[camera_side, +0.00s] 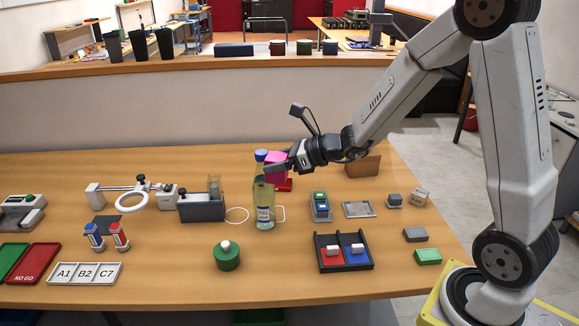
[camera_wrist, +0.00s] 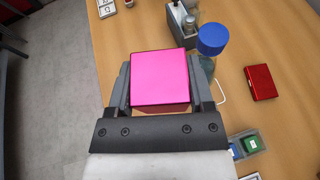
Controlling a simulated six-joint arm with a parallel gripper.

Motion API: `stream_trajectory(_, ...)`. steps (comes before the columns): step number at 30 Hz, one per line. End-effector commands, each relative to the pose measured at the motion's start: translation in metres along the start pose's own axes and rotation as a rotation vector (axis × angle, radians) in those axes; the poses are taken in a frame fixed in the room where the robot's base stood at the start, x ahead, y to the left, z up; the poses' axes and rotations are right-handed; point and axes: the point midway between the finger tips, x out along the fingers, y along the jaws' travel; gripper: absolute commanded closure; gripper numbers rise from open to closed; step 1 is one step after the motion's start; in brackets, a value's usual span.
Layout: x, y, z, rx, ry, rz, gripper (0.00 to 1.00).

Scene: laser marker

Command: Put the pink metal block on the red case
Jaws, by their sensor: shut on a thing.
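The pink metal block (camera_wrist: 160,77) is a shiny cube held between the two fingers of my gripper (camera_wrist: 162,88), which is shut on it. In the side view the pink block (camera_side: 276,167) shows in my gripper (camera_side: 279,169) above the table, partly behind the bottle. The red case (camera_wrist: 260,82) is a flat red box on the table, to the right of the block in the wrist view. In the side view the red case (camera_side: 285,186) shows only in part, behind and below the gripper and bottle. The block and case look apart in the wrist view.
A clear bottle with a blue cap (camera_side: 262,200) stands close in front of the block and case. A grey holder (camera_side: 202,206) stands to its left, a tray with small coloured blocks (camera_side: 321,206) to its right. A brown block (camera_side: 363,165) stands behind right.

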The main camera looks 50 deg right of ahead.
Motion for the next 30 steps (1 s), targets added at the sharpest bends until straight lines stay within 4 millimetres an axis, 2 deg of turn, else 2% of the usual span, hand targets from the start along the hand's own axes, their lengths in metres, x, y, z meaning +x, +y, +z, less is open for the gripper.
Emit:
stream_trajectory(6,-0.010,-0.068,-0.003,0.021,-0.004,-0.056,1.00)
stream_trajectory(9,-0.017,-0.094,-0.007,0.028,0.000,-0.076,1.00)
stream_trajectory(17,-0.036,-0.146,-0.017,0.043,0.010,-0.118,1.00)
stream_trajectory(25,-0.023,-0.145,-0.049,0.047,0.012,-0.115,1.00)
stream_trajectory(30,-0.018,-0.145,-0.060,0.045,0.010,-0.115,1.00)
